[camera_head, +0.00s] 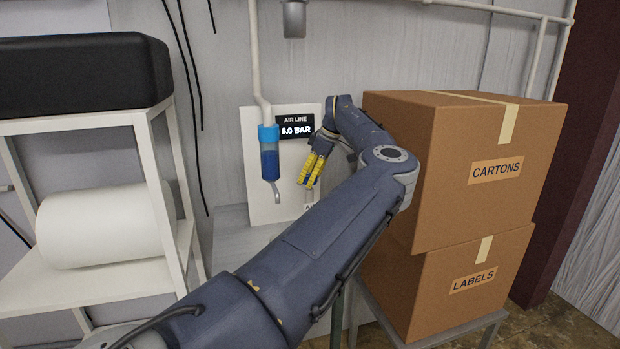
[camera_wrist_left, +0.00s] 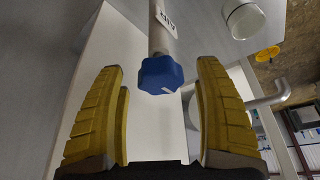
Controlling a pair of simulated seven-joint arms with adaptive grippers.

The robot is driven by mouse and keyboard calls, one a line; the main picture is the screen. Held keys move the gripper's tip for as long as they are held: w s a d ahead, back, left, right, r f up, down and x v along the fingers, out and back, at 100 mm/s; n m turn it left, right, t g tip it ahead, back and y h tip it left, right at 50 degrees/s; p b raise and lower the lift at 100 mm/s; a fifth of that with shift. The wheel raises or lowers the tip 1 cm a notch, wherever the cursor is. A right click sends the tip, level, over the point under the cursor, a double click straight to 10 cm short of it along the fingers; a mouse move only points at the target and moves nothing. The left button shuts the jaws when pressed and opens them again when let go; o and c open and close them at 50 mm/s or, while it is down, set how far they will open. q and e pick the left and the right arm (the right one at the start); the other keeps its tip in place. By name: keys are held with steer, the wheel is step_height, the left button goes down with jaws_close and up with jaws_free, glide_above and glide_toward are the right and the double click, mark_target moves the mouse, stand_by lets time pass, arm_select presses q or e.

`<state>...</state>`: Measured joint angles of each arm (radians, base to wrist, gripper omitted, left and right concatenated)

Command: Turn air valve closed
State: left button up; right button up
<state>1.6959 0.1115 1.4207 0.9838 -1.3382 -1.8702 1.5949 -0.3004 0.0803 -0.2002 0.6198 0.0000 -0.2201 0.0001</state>
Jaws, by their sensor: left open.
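The air valve shows in the left wrist view as a blue faceted knob (camera_wrist_left: 160,74) with a white mark, on the end of a pale pipe (camera_wrist_left: 163,32) with a small label. My left gripper (camera_head: 308,184) points down in front of the white air-line panel (camera_head: 256,205). In the left wrist view its yellow ribbed fingers (camera_wrist_left: 160,80) are open, one on each side of the knob, with visible gaps. In the head view the knob cannot be made out behind the fingers. A display (camera_head: 295,127) on the panel reads "AIR LINE 6.0 BAR". My right gripper is out of view.
A blue filter unit (camera_head: 269,160) hangs on the panel left of the gripper. Stacked cartons (camera_head: 490,165) stand close on the right of my left arm. A white shelf (camera_head: 90,283) with a white roll (camera_head: 105,225) stands at the left.

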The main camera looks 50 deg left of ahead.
arm_select(q)
steer(key=shift+c, duration=0.2)
steer(key=c, duration=1.2)
steer(key=shift+c, duration=0.3)
steer(key=m+t, duration=0.1)
steer(key=m, duration=0.3)
steer(key=shift+s, duration=0.1)
steer(key=m+t, duration=0.2)
steer(key=m, duration=0.2)
steer(key=shift+m+y, duration=0.3)
steer(key=m+t, duration=0.1)
steer(key=m, duration=0.1)
steer(key=m+t, duration=0.1)
steer(key=m, duration=0.1)
steer(key=shift+s+a+h, duration=0.1)
steer(key=shift+h, duration=0.3)
steer(key=m+t+h, duration=0.1)
steer(key=m, duration=0.4)
steer(key=shift+m, duration=0.3)
